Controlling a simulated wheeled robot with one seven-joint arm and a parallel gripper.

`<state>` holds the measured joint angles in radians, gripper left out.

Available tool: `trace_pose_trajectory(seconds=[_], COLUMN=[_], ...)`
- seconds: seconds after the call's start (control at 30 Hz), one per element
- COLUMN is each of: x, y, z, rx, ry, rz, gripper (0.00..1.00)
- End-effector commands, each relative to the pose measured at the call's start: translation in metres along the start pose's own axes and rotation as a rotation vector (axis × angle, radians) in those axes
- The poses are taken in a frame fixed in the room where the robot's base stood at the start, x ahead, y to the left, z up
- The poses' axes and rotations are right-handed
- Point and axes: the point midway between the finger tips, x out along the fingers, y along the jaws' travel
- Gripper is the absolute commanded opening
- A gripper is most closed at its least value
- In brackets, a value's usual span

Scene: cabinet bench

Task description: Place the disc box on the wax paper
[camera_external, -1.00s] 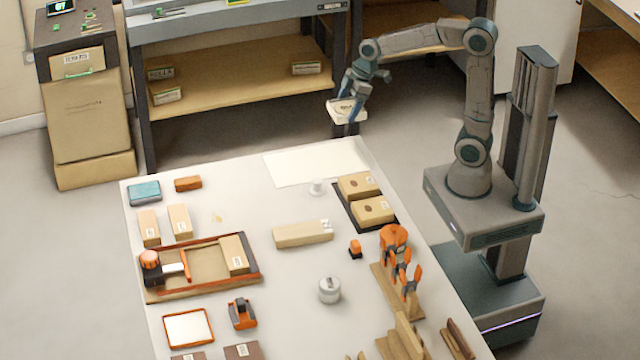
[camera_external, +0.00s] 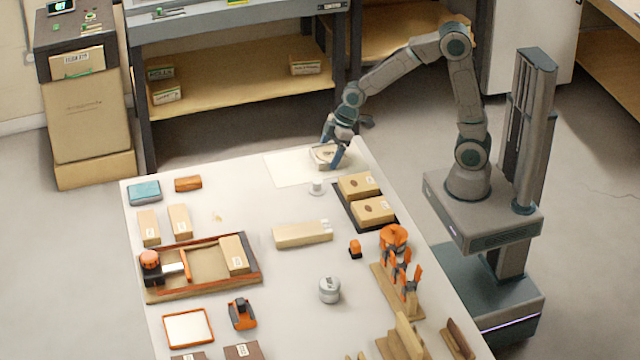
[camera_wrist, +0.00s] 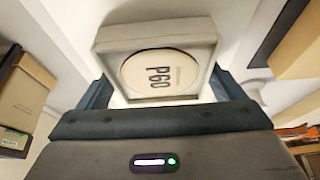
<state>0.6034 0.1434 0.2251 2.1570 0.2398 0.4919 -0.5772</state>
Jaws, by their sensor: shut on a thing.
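The disc box is a pale square box with a round label reading "P60"; it fills the upper middle of the wrist view (camera_wrist: 160,72). In the external view the disc box (camera_external: 323,154) is at the far end of the table, over the right part of the wax paper (camera_external: 287,169). The wax paper is a cream sheet lying flat. My gripper (camera_external: 333,155) is shut on the disc box, with a finger on each side of it. I cannot tell whether the box touches the paper.
A small white piece (camera_external: 317,187) stands just in front of the paper. A dark tray (camera_external: 347,205) with two tan boxes lies to the right front. A long tan block (camera_external: 303,234) lies mid-table. The left part of the paper is clear.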

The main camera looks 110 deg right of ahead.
Motion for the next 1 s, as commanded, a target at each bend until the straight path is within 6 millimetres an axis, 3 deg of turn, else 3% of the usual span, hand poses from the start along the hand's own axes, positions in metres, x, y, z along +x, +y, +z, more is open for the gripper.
trace_pose_trajectory(seconds=[0.37, 0.4, 0.77, 1.0], x=[0.005, 0.004, -0.003, -0.049], y=[0.0, 0.0, 0.0, 0.001], z=[0.002, 0.001, -0.001, -0.002], rx=[-0.001, -0.001, 0.0, -0.001], ry=[0.002, 0.001, 0.002, 0.005], rz=[0.001, 0.0, 0.001, 0.004], gripper=[0.62, 1.0, 1.0, 1.0])
